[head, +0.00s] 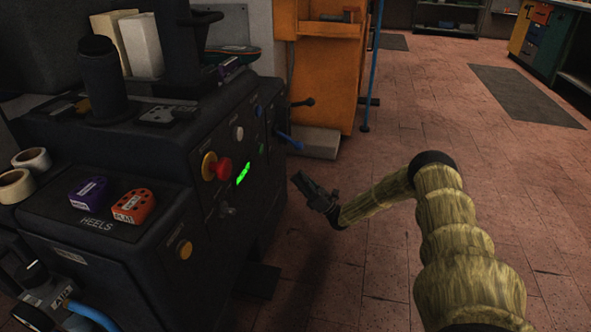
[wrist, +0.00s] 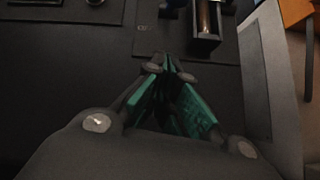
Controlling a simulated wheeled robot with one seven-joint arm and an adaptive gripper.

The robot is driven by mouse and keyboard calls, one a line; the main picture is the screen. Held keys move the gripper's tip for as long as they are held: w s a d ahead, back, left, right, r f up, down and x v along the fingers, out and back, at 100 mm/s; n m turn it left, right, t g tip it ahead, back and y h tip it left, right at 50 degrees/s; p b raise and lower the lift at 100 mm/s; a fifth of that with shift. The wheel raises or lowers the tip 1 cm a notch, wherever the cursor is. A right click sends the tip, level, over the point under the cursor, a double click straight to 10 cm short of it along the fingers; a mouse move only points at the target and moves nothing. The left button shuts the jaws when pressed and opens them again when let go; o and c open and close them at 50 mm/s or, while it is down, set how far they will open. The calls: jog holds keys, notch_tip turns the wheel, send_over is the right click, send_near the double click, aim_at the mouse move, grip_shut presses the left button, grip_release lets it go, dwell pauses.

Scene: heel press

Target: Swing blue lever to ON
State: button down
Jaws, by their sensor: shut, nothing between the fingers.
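The blue lever (head: 290,141) sticks out to the right and slightly down from the right part of the dark machine's front panel in the head view. My gripper (head: 298,178) is shut and empty, below the lever and apart from it, in front of the machine. In the wrist view my gripper's fingertips (wrist: 170,68) are together and point at a dark panel. I cannot make out the blue lever there. The lever's ON marking is too small to read in the head view.
An orange cabinet (head: 325,75) stands behind. The tiled floor at right is open.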

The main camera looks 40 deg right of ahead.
aim_at(288, 140)
jog(key=b+x, duration=0.3)
jog(key=x, duration=0.6)
jog(key=shift+s+d+r+b, duration=0.15)
jog(key=shift+d+r+b, duration=0.2)
jog(key=shift+r, duration=0.2)
jog(key=shift+s+d+r+b, duration=0.2)
jog(key=shift+r+b, duration=0.1)
jog(key=shift+r, duration=0.3)
jog(key=shift+s+d+r+b, duration=0.1)
jog(key=shift+d+r+b, duration=0.25)
jog(key=shift+r, duration=0.2)
jog(key=shift+r, duration=0.1)
jog(key=shift+s+d+r+g+h+p, duration=0.2)
jog(key=shift+g+h+p, duration=0.25)
jog(key=shift+p, duration=0.55)
